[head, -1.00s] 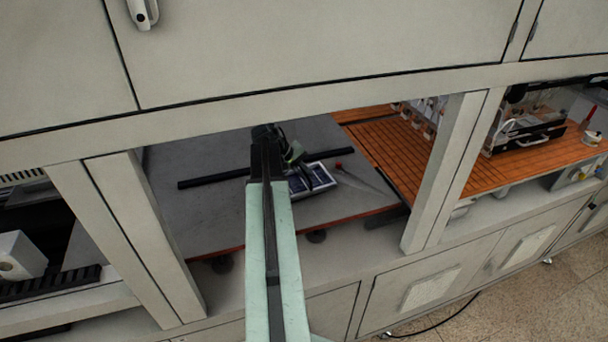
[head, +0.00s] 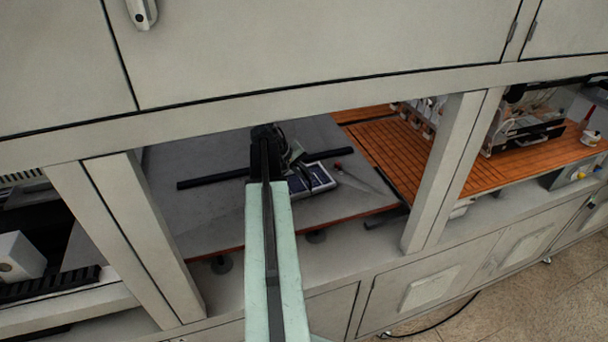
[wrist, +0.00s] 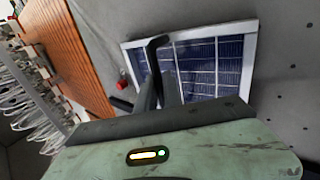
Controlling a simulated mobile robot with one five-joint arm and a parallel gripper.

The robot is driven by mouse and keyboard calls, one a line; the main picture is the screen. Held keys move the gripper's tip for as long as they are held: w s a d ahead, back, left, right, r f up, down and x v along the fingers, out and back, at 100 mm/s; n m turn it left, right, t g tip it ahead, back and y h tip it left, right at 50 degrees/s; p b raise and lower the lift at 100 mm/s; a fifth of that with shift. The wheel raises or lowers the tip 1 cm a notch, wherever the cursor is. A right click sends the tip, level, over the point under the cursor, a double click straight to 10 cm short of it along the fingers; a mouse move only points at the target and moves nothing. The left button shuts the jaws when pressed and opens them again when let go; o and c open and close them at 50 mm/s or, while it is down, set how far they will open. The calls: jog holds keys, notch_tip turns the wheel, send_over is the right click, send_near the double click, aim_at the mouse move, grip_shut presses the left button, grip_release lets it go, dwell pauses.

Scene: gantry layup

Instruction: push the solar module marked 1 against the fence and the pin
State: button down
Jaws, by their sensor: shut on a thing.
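The solar module (head: 325,180), dark blue with a pale frame, lies on the grey table top. It also shows in the wrist view (wrist: 215,62), flat, its near edge partly hidden by my gripper. No mark can be read on it. My gripper (wrist: 163,72) is shut at the module's near edge; its dark finger overlaps the panel. In the head view my arm hides part of the module. A long black bar (head: 210,181), likely the fence, lies left of the module, partly behind my arm. A small red-topped piece (wrist: 121,84), possibly the pin, is beside the module's corner.
An orange slatted surface (head: 400,150) lies to the right. Pale frame posts (head: 455,170) bound the opening on both sides, with a beam above. Bare grey table (head: 215,220) lies left and in front of the bar.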

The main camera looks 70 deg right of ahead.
dwell(0.4)
jog(key=shift+w+d, duration=1)
jog(key=shift+d, duration=0.3)
jog(key=shift+w+d+r, duration=0.15)
jog(key=shift+w+d, duration=0.15)
jog(key=shift+w, duration=0.15)
jog(key=c, duration=1.6)
grip_release()
jog(key=shift+o, duration=1.1)
jog(key=shift+d, duration=0.15)
